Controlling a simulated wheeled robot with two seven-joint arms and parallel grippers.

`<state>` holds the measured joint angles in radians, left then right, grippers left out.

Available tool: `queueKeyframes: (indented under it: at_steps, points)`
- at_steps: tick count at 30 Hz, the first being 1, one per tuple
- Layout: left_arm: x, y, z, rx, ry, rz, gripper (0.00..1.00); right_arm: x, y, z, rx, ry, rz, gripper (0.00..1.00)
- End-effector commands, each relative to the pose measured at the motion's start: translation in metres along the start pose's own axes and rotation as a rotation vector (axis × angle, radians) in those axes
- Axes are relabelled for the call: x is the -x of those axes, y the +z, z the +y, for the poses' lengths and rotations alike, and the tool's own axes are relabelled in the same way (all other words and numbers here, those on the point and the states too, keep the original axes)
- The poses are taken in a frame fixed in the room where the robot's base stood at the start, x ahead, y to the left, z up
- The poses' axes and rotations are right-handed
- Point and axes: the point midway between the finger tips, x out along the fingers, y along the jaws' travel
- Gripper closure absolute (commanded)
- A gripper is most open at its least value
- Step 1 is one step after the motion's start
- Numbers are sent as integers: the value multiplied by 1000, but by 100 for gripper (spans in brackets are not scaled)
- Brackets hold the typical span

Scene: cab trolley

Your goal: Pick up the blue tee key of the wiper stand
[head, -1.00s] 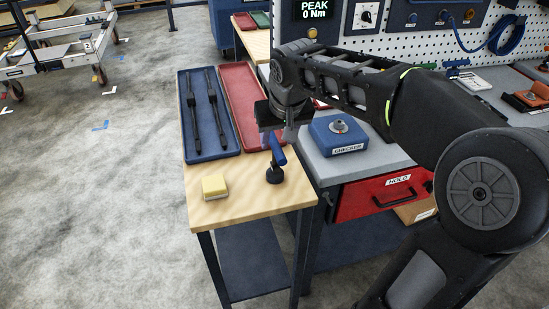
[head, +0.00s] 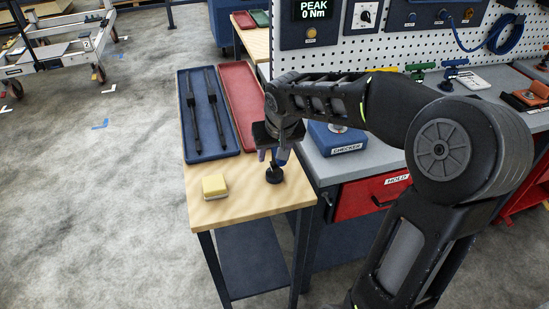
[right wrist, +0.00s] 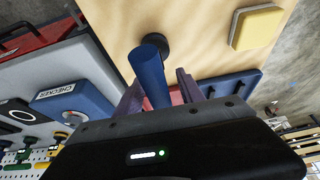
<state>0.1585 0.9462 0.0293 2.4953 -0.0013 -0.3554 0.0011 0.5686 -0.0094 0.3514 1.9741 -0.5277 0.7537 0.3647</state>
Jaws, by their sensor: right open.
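The blue tee key (right wrist: 150,75) stands upright on the light wooden bench top (head: 230,207), in a round black base (head: 274,174), the wiper stand as far as I can tell. My right gripper (head: 272,157) is over it, pointing down, and hides most of the key in the head view. In the right wrist view my right gripper (right wrist: 158,90) is open, with the blue handle between its two fingers. Whether either finger touches the handle I cannot tell. My left gripper is not in view.
A yellow sponge-like block (head: 214,186) lies left of the base. A blue tray (head: 197,154) with two dark wiper arms and a red tray (head: 237,72) lie behind. The blue checker box (head: 337,140) stands close on the right, on a grey counter (head: 379,158).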

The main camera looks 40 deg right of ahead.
Motion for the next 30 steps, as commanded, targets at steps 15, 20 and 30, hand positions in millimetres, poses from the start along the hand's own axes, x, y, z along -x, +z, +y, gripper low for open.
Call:
queueKeyframes:
  at_steps: [15,20,30]
  points:
    - [0,0,0,0,0,0,49,-2,0,0,0,0,1,55]
    - [0,0,0,0,0,0,49,-2,0,0,0,0,1,59]
    - [0,0,0,0,0,0,49,-2,0,0,0,0,1,87]
